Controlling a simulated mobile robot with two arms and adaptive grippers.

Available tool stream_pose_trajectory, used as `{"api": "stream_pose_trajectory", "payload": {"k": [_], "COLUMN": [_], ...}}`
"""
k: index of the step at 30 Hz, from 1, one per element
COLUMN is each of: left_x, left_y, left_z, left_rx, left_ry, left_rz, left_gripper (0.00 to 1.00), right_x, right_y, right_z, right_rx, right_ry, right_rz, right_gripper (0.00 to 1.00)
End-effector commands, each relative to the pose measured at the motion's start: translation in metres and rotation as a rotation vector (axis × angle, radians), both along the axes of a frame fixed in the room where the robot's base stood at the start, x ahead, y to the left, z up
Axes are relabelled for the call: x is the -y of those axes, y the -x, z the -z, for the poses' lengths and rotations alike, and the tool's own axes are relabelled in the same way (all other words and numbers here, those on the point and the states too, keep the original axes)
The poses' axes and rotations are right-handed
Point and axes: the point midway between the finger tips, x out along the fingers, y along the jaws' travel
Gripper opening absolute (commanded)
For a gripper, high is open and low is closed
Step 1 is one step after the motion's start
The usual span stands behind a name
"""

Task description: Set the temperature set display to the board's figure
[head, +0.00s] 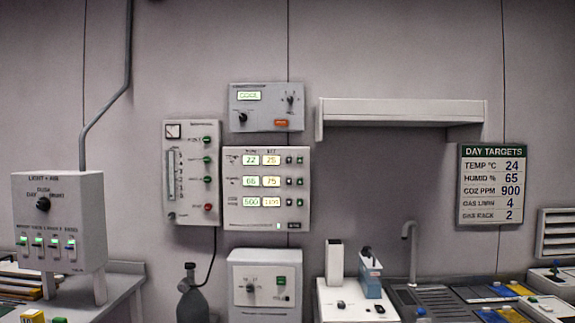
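The control panel (266,218) hangs on the wall at the middle. It has three rows, each with two lit displays and small buttons at the right. In the top row, the left display (250,160) seems to read 22 and the temperature set display (271,160) seems to read 25; the digits are small. Two dark buttons (294,160) sit beside it. The day targets board (492,185) on the right wall shows TEMP °C 24, HUMID % 65, CO2 PPM 900 and two gas rows reading 4 and 2. Neither of my grippers is in view.
A gauge panel (192,172) is left of the control panel, and a grey box (266,107) is above it. A white shelf (402,108) juts out at upper right. Below stand a white box (265,285), a dark bottle (192,300) and a faucet (411,250). A light box (60,217) stands left.

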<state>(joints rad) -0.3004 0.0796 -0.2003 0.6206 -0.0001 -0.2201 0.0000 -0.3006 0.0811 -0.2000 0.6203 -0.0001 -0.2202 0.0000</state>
Motion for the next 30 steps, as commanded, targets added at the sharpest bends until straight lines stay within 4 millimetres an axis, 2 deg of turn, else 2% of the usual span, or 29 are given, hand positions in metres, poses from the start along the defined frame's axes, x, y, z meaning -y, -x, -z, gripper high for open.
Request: {"api": "stream_pose_trajectory", "payload": {"k": [11,24,30], "left_x": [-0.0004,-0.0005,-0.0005], "left_y": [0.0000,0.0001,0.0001], "left_z": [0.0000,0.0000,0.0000], "left_rx": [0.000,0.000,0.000], "left_ry": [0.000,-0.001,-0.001], "left_rz": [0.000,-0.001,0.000], "left_gripper": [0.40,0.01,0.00], "right_x": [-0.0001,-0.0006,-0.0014], "right_y": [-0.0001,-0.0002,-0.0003], "right_z": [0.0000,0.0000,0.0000], "right_rx": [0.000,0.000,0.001], "right_ry": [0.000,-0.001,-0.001], "right_rz": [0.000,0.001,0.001], "right_gripper": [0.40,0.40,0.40]}}
